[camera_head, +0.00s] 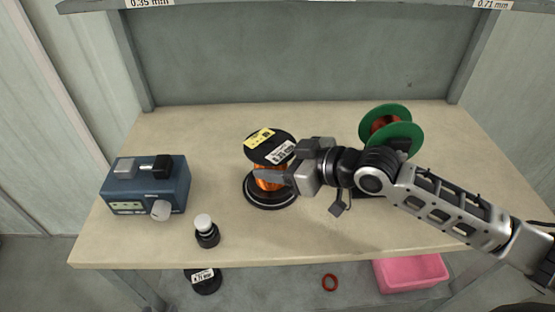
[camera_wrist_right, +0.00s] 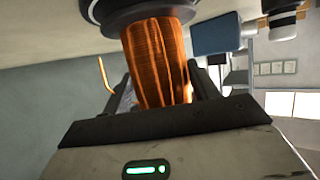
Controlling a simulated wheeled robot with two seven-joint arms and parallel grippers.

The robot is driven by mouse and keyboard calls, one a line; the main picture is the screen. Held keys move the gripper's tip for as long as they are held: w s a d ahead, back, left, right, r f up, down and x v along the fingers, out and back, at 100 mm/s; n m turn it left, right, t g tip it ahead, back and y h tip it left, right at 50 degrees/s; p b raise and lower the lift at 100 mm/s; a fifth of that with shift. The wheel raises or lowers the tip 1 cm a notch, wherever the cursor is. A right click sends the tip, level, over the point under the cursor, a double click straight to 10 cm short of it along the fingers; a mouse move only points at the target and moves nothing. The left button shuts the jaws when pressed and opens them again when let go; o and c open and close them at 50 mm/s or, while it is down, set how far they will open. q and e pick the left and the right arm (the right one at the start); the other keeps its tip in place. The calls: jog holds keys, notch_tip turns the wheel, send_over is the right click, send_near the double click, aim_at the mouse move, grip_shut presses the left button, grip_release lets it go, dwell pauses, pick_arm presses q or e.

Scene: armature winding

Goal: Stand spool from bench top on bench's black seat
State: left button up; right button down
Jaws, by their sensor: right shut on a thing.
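The spool has black flanges and orange copper wire. Its top flange (camera_head: 270,147) carries a yellow label and a white label. My right gripper (camera_head: 276,178) reaches in from the right and is shut on the copper winding between the flanges. The winding fills the space between the fingers in the right wrist view (camera_wrist_right: 158,65). A round black seat (camera_head: 270,203) lies on the bench top (camera_head: 160,235) under the spool, around its lower flange. I cannot tell whether the spool touches it. The spool looks upright or slightly tilted. My left gripper is not in view.
A blue device (camera_head: 146,185) and a small black piece with a white knob (camera_head: 206,232) stand at the left. A green-flanged spool (camera_head: 391,128) stands behind my right arm. The back left is clear.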

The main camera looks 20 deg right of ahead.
pick_arm(q)
jog(key=shift+f, duration=0.35)
pick_arm(e)
jog(key=shift+f, duration=0.3)
jog(key=shift+c, duration=2)
grip_release()
jog(key=shift+o, duration=0.4)
jog(key=shift+s+f, duration=0.1)
jog(key=shift+f, duration=0.3)
jog(key=shift+r, duration=0.1)
pick_arm(q)
jog(key=shift+s+a+r+p, duration=0.2)
jog(key=shift+r+p, duration=0.5)
jog(key=shift+p, duration=0.65)
jog(key=shift+s+a+r+p, duration=0.1)
jog(key=shift+a+r+p, duration=0.15)
jog(key=shift+r+p, duration=0.75)
pick_arm(e)
jog(key=v, duration=1.6)
jog(key=shift+p, duration=0.35)
pick_arm(q)
jog(key=shift+w+f, duration=0.1)
jog(key=shift+f, duration=0.25)
pick_arm(e)
jog(key=shift+r, duration=0.1)
